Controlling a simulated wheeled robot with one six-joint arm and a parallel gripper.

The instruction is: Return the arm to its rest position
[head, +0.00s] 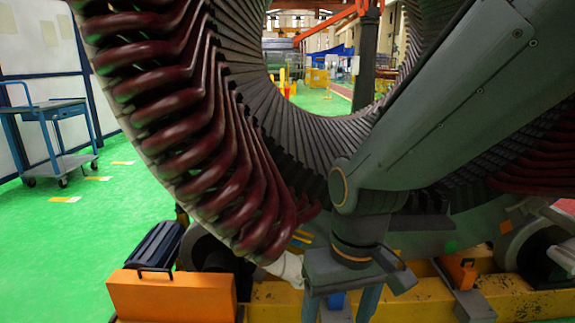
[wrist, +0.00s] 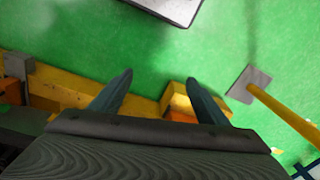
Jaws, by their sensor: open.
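My arm comes in from the upper right in the head view, in front of the large stator, and bends down at its joint. My gripper (head: 339,308) points down below that joint, low in the picture. In the wrist view its two fingers (wrist: 160,78) are spread well apart with nothing between them. The stator (head: 190,130) is a big ring with dark red winding coils at its left and grey slots along its inside. My arm hides part of its lower right. The fingertips are partly cut off at the bottom of the head view.
A yellow beam (head: 270,301) runs below the stator, with an orange box (head: 172,295) at its left end. A blue cart (head: 58,135) stands on the green floor at the left. In the wrist view, a yellow post (wrist: 280,112) with a grey base plate stands at the right.

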